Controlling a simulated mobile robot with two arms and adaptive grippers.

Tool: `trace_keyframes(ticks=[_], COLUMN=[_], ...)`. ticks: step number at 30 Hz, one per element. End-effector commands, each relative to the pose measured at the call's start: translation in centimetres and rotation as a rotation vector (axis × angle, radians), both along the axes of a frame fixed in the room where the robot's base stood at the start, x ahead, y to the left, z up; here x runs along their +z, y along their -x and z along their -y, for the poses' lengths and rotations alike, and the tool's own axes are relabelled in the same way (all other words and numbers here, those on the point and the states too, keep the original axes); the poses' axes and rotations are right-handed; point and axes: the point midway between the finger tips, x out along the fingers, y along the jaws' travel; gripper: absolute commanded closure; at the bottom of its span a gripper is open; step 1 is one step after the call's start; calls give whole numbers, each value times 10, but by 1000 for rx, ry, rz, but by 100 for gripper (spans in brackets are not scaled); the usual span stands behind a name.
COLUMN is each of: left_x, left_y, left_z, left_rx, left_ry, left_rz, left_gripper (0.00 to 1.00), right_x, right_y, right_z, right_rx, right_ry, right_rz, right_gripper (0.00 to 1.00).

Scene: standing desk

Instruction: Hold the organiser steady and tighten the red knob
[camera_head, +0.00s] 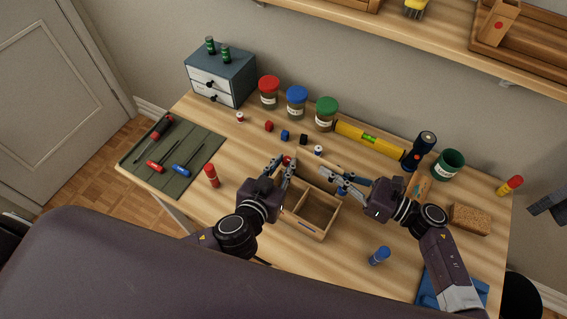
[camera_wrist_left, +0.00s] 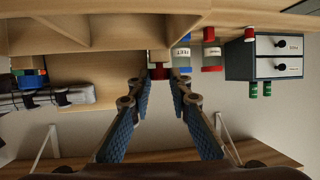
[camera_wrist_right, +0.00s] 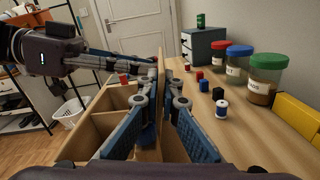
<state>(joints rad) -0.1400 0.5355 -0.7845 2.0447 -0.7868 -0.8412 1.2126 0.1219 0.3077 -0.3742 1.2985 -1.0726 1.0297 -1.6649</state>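The wooden organiser (camera_head: 318,231) stands on the desk, its open compartments facing up. The red knob (camera_head: 287,160) is at its back left; in the left wrist view the knob (camera_wrist_left: 158,73) shows just ahead of the fingertips. My left gripper (camera_head: 283,162) is open around the line to the knob, with gaps on both sides. My right gripper (camera_head: 329,176) is at the organiser's back right. In the right wrist view its fingers (camera_wrist_right: 162,82) lie close on both sides of an upright wooden wall and appear shut on it. The fingers hide part of the wall.
Several small spools and blocks (camera_head: 285,135) lie behind the organiser, before three lidded jars (camera_head: 296,103) and a yellow level (camera_head: 369,138). A green mat (camera_head: 173,160) holds screwdrivers.

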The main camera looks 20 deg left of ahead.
Motion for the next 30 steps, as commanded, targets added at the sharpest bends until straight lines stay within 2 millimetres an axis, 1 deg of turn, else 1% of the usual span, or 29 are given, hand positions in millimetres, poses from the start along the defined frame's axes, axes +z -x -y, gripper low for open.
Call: trace_keyframes(ticks=[1,2,23,30], left_x=[0,0,-1,-2], left_y=[0,0,0,-1], left_z=[0,0,-2,-4], left_rx=[1,1,-18,-75], left_ry=[0,0,-2,-4], left_rz=[0,0,-2,-4], left_gripper=[98,100,100,100], right_x=[-2,-2,-2,-2], right_y=[0,0,0,0], right_z=[1,1,1,1], right_rx=[-2,-2,-2,-1], right_ry=[4,4,4,3], right_rz=[-2,-2,-2,-2], right_gripper=[100,100,100,100])
